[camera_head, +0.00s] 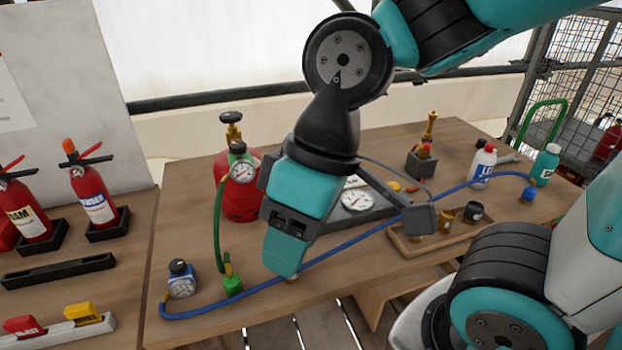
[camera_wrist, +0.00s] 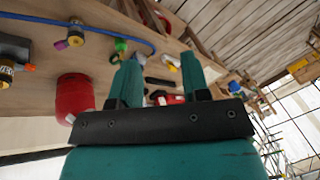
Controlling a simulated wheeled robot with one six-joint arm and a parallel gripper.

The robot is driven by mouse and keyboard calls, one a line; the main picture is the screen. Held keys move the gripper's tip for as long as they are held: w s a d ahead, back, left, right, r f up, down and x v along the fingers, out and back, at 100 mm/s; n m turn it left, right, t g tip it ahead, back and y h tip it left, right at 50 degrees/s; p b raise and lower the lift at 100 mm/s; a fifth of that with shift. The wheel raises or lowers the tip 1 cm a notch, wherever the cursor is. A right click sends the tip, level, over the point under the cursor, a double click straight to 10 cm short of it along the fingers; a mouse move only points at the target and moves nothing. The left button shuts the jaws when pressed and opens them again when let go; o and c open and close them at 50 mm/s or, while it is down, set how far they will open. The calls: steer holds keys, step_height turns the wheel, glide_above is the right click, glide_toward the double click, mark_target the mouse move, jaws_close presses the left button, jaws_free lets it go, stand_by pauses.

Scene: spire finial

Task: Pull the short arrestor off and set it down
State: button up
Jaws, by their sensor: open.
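I cannot tell for sure which piece is the short arrestor. A small brass piece (camera_head: 292,279) shows just under my fingertips in the head view, mostly hidden by them. More small brass and dark fittings (camera_head: 446,218) stand in a wooden tray (camera_head: 410,247) at the right. A green hose fitting (camera_head: 232,284) sits left of my gripper and also shows in the wrist view (camera_wrist: 121,46). My gripper (camera_head: 286,268) points down over the table's front; its two teal fingers (camera_wrist: 158,78) stand apart in the wrist view with nothing held between them.
A blue hose (camera_head: 340,249) crosses the wooden table (camera_head: 250,308) behind the gripper. Bottles (camera_head: 481,167) stand at the back right.

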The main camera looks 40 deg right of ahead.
steer(key=shift+w+a, duration=0.2)
steer(key=shift+w, duration=0.15)
steer(key=o, duration=0.4)
steer(key=shift+w+r, duration=0.15)
steer(key=shift+c, duration=0.2)
steer(key=w+d+m+h+p, duration=0.1)
steer(key=w+d+m+p, duration=0.3)
steer(key=w, duration=0.4)
steer(key=w+d+m+h+p, duration=0.15)
steer(key=w+d+p, duration=0.25)
steer(key=w+p, duration=0.4)
steer(key=w+d+f+m+p, duration=0.1)
steer(key=w+d+f+p, duration=0.1)
steer(key=d+f, duration=0.1)
steer(key=w+d+f+m+h+p, duration=0.1)
steer(key=w+d+f+m+p, duration=0.1)
steer(key=d+f, duration=0.2)
steer(key=w+d+f+m+p, duration=0.1)
steer(key=w+d+f+p, duration=0.1)
steer(key=d, duration=0.5)
steer(key=shift+d+f+m+h, duration=0.15)
steer(key=shift+f+m+h, duration=0.15)
steer(key=shift+f, duration=0.45)
steer(key=shift+d+f, duration=0.15)
